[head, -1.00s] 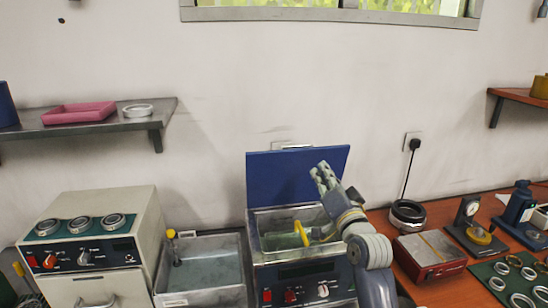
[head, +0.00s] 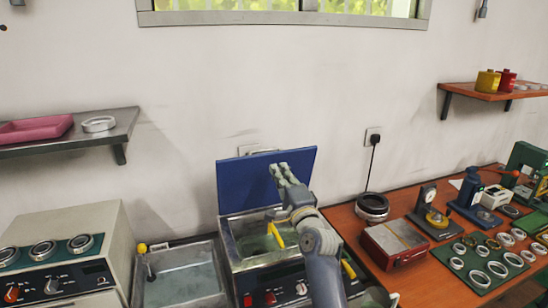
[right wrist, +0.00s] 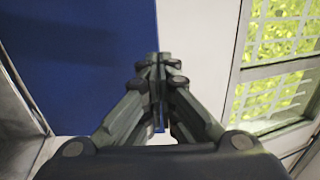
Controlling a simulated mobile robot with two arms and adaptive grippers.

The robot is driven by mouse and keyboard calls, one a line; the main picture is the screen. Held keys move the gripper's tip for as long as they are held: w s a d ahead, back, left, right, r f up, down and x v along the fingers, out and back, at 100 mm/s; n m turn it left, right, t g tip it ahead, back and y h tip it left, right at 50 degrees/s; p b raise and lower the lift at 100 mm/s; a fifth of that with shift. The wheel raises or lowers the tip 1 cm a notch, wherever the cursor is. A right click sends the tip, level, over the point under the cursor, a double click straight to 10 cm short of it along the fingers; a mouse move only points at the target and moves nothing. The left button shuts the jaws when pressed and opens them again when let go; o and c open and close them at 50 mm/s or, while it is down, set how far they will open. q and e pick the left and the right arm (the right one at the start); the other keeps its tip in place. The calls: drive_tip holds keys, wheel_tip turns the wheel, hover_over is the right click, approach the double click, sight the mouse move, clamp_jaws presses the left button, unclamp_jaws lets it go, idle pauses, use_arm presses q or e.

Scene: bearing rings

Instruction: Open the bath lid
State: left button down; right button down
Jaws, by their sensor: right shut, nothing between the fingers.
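The blue bath lid (head: 240,185) stands raised, nearly upright, at the back of the bath (head: 232,246), against the wall side. The bath's open top shows liquid and a yellow handle-like part (head: 276,235) inside. My right gripper (head: 280,168) is in front of the lid, pointing up, with its fingers closed together and empty. In the right wrist view the closed fingers (right wrist: 160,65) are over the right part of the blue lid (right wrist: 90,60); whether they touch it I cannot tell. My left gripper is not in view.
An open grey tank (head: 182,275) stands left of the bath, beside a beige machine (head: 65,250) with rings on top. Right of the bath, a red box (head: 393,243), a dial gauge (head: 428,205) and a green mat with rings (head: 455,278) crowd the wooden bench.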

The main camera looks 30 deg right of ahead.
sight(271, 155)
drive_tip(key=p+x, duration=0.1)
drive_tip(key=x, duration=0.4)
idle(0.3)
drive_tip(key=b+x, duration=0.1)
drive_tip(key=x, duration=0.4)
drive_tip(key=shift+w, duration=0.2)
drive_tip(key=shift+w+r, duration=0.1)
drive_tip(key=shift+r, duration=0.05)
